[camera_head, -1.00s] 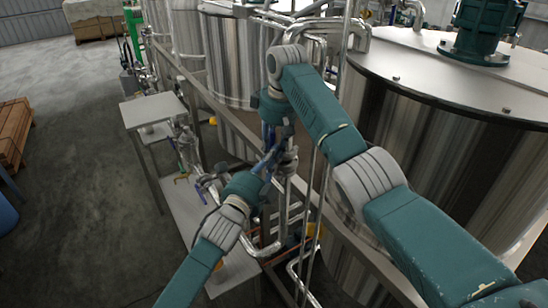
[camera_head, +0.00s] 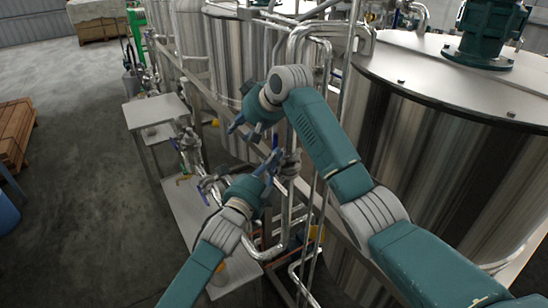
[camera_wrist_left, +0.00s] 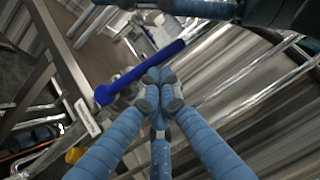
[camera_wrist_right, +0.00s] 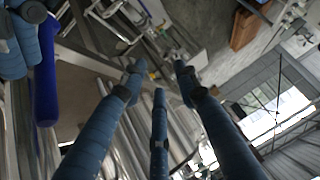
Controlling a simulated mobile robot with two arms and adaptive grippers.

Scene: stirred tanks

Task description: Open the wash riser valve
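A blue lever handle (camera_wrist_left: 140,72) runs diagonally just beyond the fingertips in the left wrist view. It also shows at the left of the right wrist view (camera_wrist_right: 45,80). My left gripper (camera_head: 273,162) is beside the vertical pipes. In the left wrist view its fingertips (camera_wrist_left: 160,85) are together, close to the handle, with nothing visible between them. My right gripper (camera_head: 240,128) is above and left of my left gripper in the head view. Its fingers (camera_wrist_right: 158,75) are spread and empty, apart from the handle. The valve body is mostly hidden by my left gripper's fingers.
A large steel tank (camera_head: 420,150) stands at the right, with another tank (camera_head: 230,70) behind the pipes. Bent steel pipes (camera_head: 300,215) rise close to my grippers. A small grey table (camera_head: 155,110) stands at the left. The floor (camera_head: 80,160) at the left is open.

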